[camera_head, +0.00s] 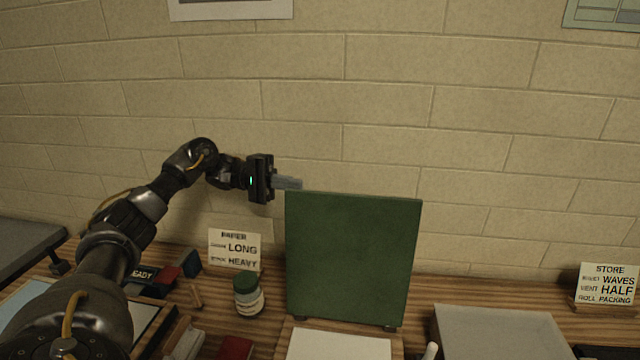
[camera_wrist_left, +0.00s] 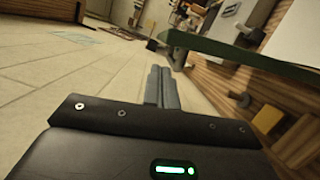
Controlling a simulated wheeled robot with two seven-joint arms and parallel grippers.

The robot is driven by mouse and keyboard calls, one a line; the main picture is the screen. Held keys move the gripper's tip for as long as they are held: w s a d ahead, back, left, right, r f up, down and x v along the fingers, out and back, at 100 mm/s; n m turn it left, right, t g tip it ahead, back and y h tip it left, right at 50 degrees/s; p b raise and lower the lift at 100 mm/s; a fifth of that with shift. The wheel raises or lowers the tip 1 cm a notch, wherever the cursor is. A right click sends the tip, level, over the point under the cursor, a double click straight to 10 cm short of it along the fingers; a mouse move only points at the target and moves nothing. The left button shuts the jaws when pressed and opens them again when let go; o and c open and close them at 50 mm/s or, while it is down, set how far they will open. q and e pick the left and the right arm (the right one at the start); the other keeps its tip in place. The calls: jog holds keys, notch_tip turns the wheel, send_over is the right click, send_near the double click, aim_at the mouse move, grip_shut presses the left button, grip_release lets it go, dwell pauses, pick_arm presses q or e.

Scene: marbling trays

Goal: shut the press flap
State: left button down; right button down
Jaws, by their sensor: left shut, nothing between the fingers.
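The press flap (camera_head: 352,258) is a green square board standing upright, open, on hinges at the back of the press base. A white sheet (camera_head: 338,345) lies in the base in front of it. My left gripper (camera_head: 299,184) is shut and empty at the flap's upper left corner, level with its top edge; part of the fingers seems to be behind the flap. In the left wrist view the shut fingers (camera_wrist_left: 162,88) point past the flap's green edge (camera_wrist_left: 240,58), which runs along the right. I cannot tell whether they touch it. My right gripper is not in view.
A green-lidded jar (camera_head: 248,296) and a "PAPER LONG HEAVY" card (camera_head: 234,248) stand left of the flap. A grey box (camera_head: 500,334) and a "STORE" card (camera_head: 607,284) are at the right. The brick wall (camera_head: 480,150) rises close behind the flap.

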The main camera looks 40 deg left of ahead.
pick_arm(q)
jog(key=p+x, duration=0.3)
jog(key=x, duration=0.4)
jog(key=shift+d, duration=0.15)
jog(key=shift+s+d+r, duration=0.1)
jog(key=shift+d, duration=0.05)
